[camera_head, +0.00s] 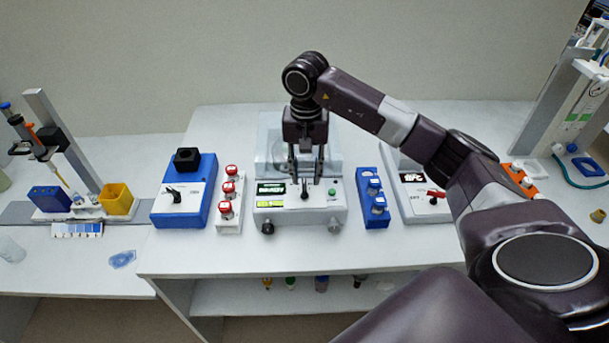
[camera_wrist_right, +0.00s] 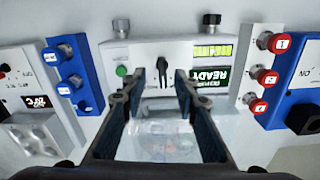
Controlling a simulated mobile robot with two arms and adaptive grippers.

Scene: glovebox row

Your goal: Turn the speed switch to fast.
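A white centrifuge-like machine (camera_head: 282,218) with a clear lid stands in the middle of the bench. A small black switch (camera_wrist_right: 163,69) sits on its front panel, beside a display reading READY (camera_wrist_right: 208,78); the switch also shows in the head view (camera_head: 305,189). My right gripper (camera_head: 305,181) points down over this panel. It is open, with one finger on each side of the switch and visible gaps between. In the right wrist view, the fingertips (camera_wrist_right: 161,82) are apart and hold nothing. I cannot read any speed marks. My left gripper is not in view.
A blue device (camera_head: 196,205) with a black knob and a rack of red-capped vials (camera_head: 228,213) stand left of the machine. A blue vial rack (camera_head: 364,180) and a white device with a red switch (camera_head: 437,194) stand right. The bench front is clear.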

